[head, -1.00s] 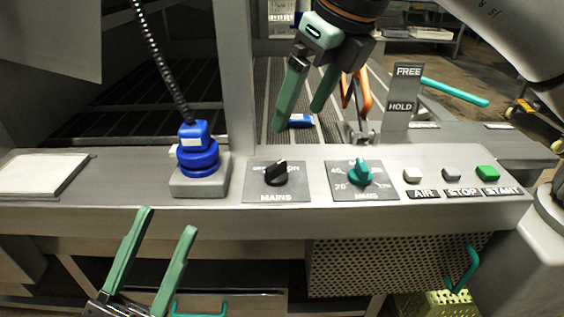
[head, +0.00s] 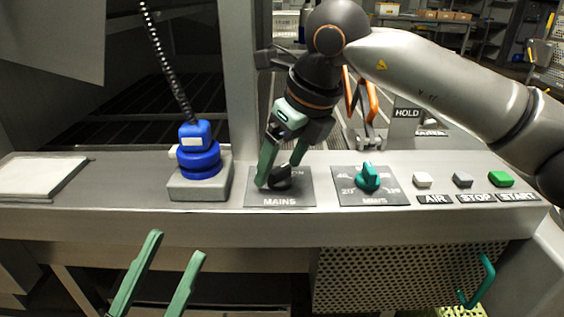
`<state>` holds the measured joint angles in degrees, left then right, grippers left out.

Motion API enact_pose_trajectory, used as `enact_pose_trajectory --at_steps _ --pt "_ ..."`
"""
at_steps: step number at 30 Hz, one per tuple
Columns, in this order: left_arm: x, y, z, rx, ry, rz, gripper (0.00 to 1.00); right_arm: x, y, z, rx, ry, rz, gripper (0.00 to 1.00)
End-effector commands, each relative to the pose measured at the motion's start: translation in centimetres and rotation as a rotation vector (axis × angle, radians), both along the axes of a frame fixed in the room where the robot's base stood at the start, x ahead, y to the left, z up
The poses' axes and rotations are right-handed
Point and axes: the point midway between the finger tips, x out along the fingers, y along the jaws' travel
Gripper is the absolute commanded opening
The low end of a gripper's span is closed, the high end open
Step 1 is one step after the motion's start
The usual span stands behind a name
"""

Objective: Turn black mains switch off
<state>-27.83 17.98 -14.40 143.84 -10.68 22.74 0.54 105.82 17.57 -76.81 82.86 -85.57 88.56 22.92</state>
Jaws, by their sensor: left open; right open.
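The black mains switch (head: 281,181) is a rotary knob on a grey plate marked MAINS (head: 280,201), on the front panel ledge. My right gripper (head: 277,178) is open and points down at the knob, with one green finger on its left and the other behind or beside its right side. The fingers hide part of the knob and the plate's markings, so the knob's setting is hard to read. I cannot tell whether the fingers touch it. My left gripper (head: 158,276) is open and empty, low in front of the panel.
A blue plug (head: 199,160) with a coiled cable sits on a grey block left of the switch. An upright post (head: 235,80) stands behind.

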Motion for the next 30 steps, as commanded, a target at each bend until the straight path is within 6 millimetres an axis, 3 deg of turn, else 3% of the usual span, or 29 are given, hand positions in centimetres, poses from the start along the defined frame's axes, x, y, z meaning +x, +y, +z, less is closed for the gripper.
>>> enact_pose_trajectory --at_steps 2,23,30 --pt "0.00 0.00 0.00 -0.001 0.000 -0.001 0.50 -0.01 0.01 0.02 0.000 0.000 0.000 0.81" --pt "0.04 0.02 0.03 -0.007 0.003 0.002 0.50 -0.03 0.01 0.07 0.001 0.001 0.000 0.03" --pt "0.03 0.03 0.23 -0.007 0.003 0.002 0.50 -0.03 0.00 0.13 0.001 0.001 0.010 0.00"
